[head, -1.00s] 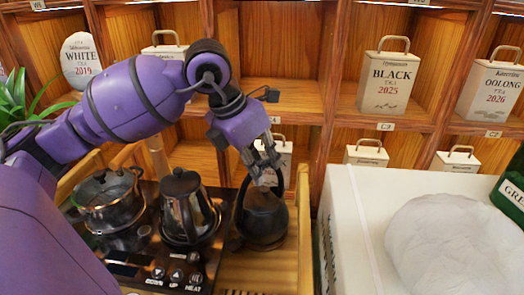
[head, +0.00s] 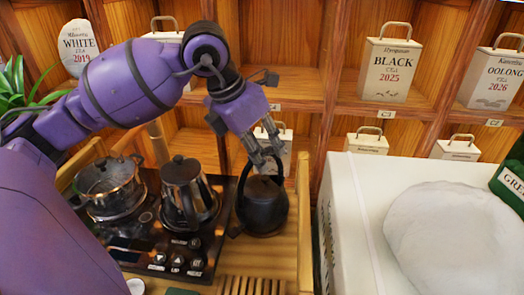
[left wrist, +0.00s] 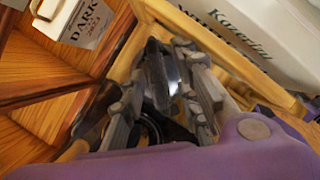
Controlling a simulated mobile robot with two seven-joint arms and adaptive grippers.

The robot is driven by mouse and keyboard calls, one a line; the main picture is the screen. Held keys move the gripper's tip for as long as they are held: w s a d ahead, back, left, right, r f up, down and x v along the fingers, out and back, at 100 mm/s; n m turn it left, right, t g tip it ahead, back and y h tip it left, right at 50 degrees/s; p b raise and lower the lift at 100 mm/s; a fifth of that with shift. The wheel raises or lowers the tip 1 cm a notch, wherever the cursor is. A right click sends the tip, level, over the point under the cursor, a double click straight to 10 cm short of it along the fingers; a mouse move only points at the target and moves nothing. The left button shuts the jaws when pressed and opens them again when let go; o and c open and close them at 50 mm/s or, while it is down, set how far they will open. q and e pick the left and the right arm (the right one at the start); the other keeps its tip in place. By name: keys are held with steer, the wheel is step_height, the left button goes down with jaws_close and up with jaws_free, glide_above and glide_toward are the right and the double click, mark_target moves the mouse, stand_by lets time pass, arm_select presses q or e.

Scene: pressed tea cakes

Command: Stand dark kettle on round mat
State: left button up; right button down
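The dark kettle (head: 263,210), matte black with an arched handle, stands upright on the wooden surface right of the hot plate. My left gripper (head: 263,153) points down at its handle from above. In the left wrist view, the fingers of the left gripper (left wrist: 165,105) are spread, with a dark part (left wrist: 157,75), seemingly the kettle's handle, between them. I see no clear grip on it. The kettle's base is partly hard to make out. No round mat can be made out. My right gripper is not in view.
A shiny kettle (head: 184,190) and a glass pot (head: 108,184) stand on the black hot plate (head: 140,252) close to the left. A wooden rim (head: 303,225) borders the right side, beside a white box (head: 345,220). Shelves with tea tins stand behind.

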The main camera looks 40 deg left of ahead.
arm_select(q)
steer(key=v, duration=1.1)
steer(key=shift+s+r, duration=0.1)
steer(key=shift+r, duration=0.05)
